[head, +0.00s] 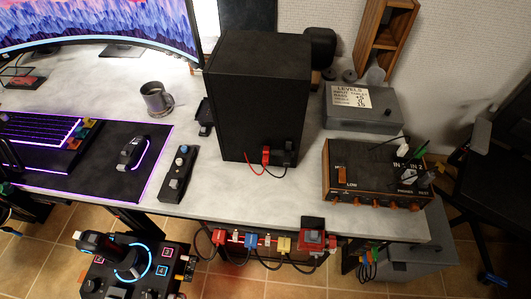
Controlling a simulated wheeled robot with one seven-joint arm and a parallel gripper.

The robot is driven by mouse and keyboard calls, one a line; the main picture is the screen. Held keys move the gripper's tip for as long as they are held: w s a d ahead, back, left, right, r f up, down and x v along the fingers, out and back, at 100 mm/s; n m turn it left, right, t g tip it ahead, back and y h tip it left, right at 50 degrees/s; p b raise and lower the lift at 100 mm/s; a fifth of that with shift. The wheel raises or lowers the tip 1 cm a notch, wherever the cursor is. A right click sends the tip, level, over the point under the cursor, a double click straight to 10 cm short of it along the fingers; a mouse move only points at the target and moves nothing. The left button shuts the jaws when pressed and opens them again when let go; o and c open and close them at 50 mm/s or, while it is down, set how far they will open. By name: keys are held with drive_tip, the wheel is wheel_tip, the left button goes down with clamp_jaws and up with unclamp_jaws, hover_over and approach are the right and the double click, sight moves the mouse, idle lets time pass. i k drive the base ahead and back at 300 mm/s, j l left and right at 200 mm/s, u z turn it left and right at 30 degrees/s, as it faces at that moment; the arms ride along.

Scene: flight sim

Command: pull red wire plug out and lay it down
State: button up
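A red plug (265,154) sits low on the face of the tall black speaker box (240,95), at its terminals. A thin red wire (252,166) loops out from it to the left, and the wire's other end is not clear. A black plug (287,148) is next to it on the right, with a dark wire curving below. The speaker box stands on the light grey desk (225,190). My gripper is not in view, so its state does not show.
An amplifier with orange knobs (345,198) and a grey case (375,112) stand to the right. A small switch box (178,175), mug (156,99) and keyboard (40,135) are to the left. Coloured plugs (284,244) line the desk's front edge. Desk before the speaker is clear.

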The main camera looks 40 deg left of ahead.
sight(266, 158)
drive_tip(key=k+j, duration=0.15)
drive_tip(key=j, duration=0.25)
drive_tip(key=k+j, duration=0.15)
drive_tip(key=j, duration=0.25)
drive_tip(key=k+j+z, duration=0.1)
drive_tip(key=j, duration=0.3)
drive_tip(key=k, duration=0.05)
